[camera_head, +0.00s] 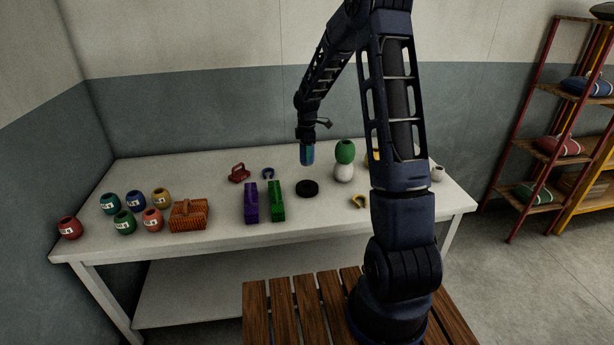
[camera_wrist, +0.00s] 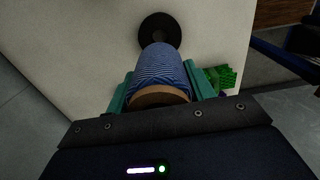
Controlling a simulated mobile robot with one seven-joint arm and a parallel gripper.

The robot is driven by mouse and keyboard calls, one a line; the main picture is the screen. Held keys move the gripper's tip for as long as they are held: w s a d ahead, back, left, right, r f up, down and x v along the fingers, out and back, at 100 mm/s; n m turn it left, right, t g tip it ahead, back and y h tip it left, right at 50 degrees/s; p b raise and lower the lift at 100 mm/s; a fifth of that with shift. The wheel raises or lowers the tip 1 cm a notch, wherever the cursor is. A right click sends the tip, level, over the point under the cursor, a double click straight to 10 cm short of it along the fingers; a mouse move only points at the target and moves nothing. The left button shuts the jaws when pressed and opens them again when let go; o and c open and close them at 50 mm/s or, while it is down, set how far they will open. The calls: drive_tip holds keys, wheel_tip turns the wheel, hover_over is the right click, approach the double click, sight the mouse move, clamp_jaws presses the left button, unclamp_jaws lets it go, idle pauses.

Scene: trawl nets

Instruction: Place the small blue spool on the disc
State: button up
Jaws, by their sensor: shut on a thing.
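The small blue spool (camera_wrist: 160,70) is wound with blue thread and has a tan end facing the wrist camera. My gripper (camera_wrist: 158,92) is shut on it, with a teal finger on each side. In the head view the blue spool (camera_head: 307,155) hangs upright below my gripper (camera_head: 307,148), above the table. The black disc (camera_head: 307,188) lies flat on the white table, below the spool in the picture. In the wrist view the disc (camera_wrist: 160,32) shows beyond the spool's far end, which partly covers it. A gap between spool and disc shows in the head view.
Purple (camera_head: 251,203) and green (camera_head: 276,202) blocks stand left of the disc. A green-and-white stacked thing (camera_head: 344,161) stands to its right, and a yellow hook (camera_head: 358,202) lies nearer. A wicker basket (camera_head: 188,216) and several numbered pots (camera_head: 123,222) are at the left. My arm hides part of the table's right.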

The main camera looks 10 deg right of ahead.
wheel_tip(320, 180, down, 11)
drive_tip(key=shift+f, duration=0.1)
idle(0.5)
drive_tip(key=shift+f, duration=0.15)
drive_tip(key=o, duration=1)
